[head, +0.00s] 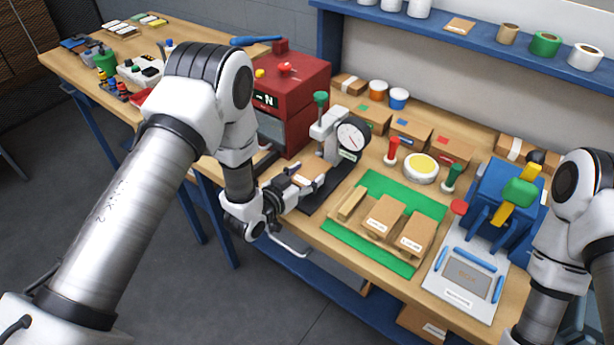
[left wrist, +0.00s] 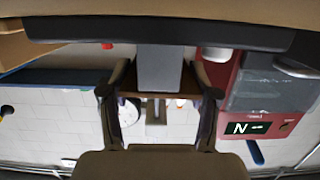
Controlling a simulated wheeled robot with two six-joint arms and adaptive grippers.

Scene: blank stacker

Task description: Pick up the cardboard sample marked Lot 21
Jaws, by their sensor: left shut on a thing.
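My left gripper (head: 307,180) is at the front of the thickness gauge (head: 350,138), its fingers shut on a brown cardboard sample (head: 311,169). No lot mark can be read on that piece. In the left wrist view the two fingers (left wrist: 158,100) show, with a strip of brown between them. Two labelled cardboard samples, a left one (head: 383,216) and a right one (head: 415,237), lie on the green mat (head: 349,242); their print is too small to read. The right arm shows at the right edge, its gripper out of frame.
A red machine (head: 297,85) stands behind the left gripper. A blue press (head: 492,195) and a grey tray with blue handles (head: 466,272) are at the right. Small boxes (head: 410,130), a yellow-topped round dish (head: 421,167) and green and red stamps stand behind the mat.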

